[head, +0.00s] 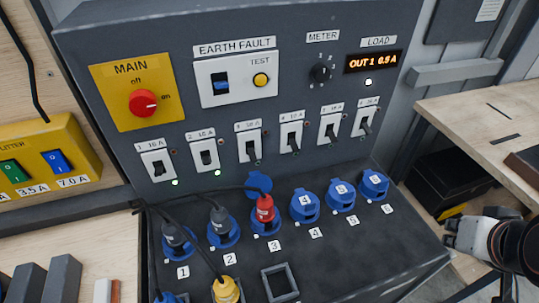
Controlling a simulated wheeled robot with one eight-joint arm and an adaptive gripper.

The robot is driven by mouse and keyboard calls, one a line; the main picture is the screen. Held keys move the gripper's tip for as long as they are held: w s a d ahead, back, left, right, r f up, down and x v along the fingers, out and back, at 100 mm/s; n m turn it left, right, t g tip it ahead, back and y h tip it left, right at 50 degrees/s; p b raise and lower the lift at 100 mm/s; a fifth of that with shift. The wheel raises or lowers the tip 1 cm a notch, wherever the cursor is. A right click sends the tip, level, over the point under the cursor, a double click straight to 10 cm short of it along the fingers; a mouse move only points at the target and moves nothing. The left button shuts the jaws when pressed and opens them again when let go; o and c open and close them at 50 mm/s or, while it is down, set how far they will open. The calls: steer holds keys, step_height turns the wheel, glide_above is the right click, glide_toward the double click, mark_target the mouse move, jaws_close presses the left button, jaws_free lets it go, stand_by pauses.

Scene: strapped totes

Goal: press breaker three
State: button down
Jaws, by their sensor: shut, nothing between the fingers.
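Breaker three (250,145) is the third white switch plate from the left in the row on the dark panel (300,95). Its black lever sits low on the plate, and no lamp is lit under it. Socket 3 (266,225) stands below it with a red plug (265,208) in it and its blue lid raised. My gripper (452,232) is at the right edge of the head view, shut and empty. It is well right of the panel's front corner and far from breaker three.
Breaker one (158,165) and breaker two (208,155) have lit green lamps below. Black cables run to grey plugs in sockets 1 and 2. A yellow plug (226,290) stands in front. The red main knob (143,103) is at upper left. A wooden bench (470,125) is at right.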

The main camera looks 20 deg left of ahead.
steer(key=shift+a, duration=0.1)
steer(key=m+g+y+p, duration=0.5)
steer(key=m+g+y, duration=0.3)
steer(key=g+y, duration=0.3)
glide_toward(252, 155)
steer(key=w+d+f+h, duration=0.1)
steer(key=w+d+f, duration=0.1)
steer(key=w+d, duration=0.1)
steer(key=shift+s+a+r+g, duration=0.15)
steer(key=shift+s+g, duration=0.15)
steer(key=shift+g, duration=0.1)
steer(key=b+x, duration=0.2)
steer(key=x, duration=0.8)
steer(key=shift+w, duration=0.1)
